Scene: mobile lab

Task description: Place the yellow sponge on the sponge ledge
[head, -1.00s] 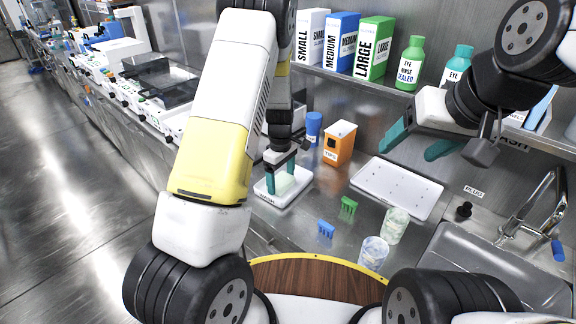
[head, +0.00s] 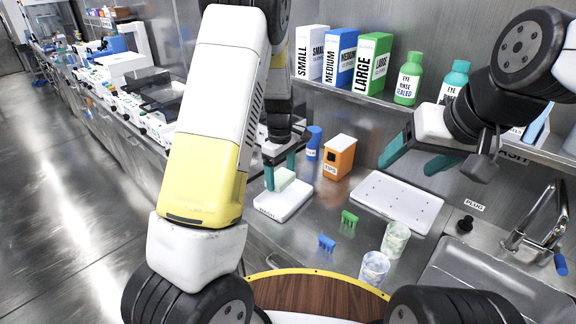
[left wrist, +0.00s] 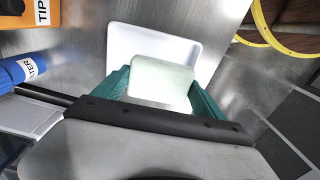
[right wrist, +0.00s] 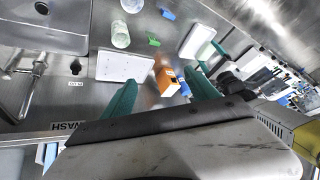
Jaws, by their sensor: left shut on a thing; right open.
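My left gripper (head: 281,175) is shut on a pale yellow-green block, the sponge (head: 284,178). In the left wrist view the sponge (left wrist: 161,81) sits between the two teal fingers. It is held just above a small white tray (head: 270,207), whose front label is too small to read. My right gripper (head: 412,152) is open and empty, high in front of the shelf at the right. It also shows open in the right wrist view (right wrist: 162,93). I cannot tell which surface is the sponge ledge.
An orange tips box (head: 339,160) and a blue-capped bottle (head: 313,143) stand behind the tray. A white perforated board (head: 398,202), small racks and two cups (head: 396,238) lie right. The shelf (head: 340,84) holds boxes and bottles. A sink (head: 470,280) is far right.

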